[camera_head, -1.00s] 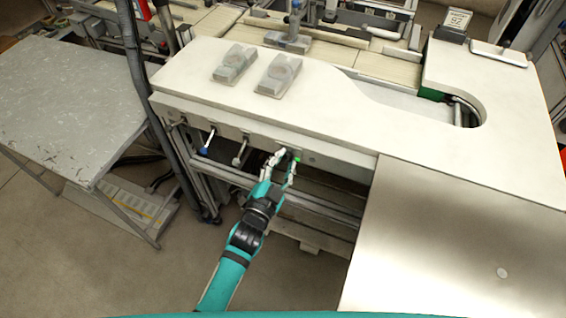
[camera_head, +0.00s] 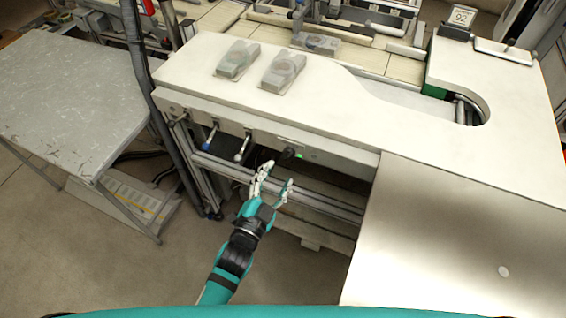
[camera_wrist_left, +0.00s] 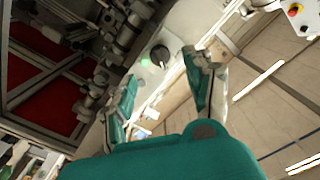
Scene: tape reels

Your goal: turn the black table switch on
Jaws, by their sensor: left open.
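The black table switch (camera_head: 288,153) is a small dark knob on the front edge of the white table (camera_head: 330,112). A bright green light (camera_head: 299,155) shows just to its right. In the left wrist view the round black switch (camera_wrist_left: 159,54) shows ahead between the fingers, with the green light (camera_wrist_left: 145,62) beside it. My left gripper (camera_head: 274,177) is open and empty, in front of and a little below the switch, apart from it. Its two fingers also frame the left wrist view (camera_wrist_left: 160,68). My right gripper is not in view.
Two lever handles (camera_head: 211,134) (camera_head: 242,149) hang from the table front left of the switch. Metal frame rails (camera_head: 320,208) run below. A bare metal panel (camera_head: 450,240) stands at right, a grey side table (camera_head: 70,100) at left. Two grey boxes (camera_head: 237,58) (camera_head: 283,70) lie on top.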

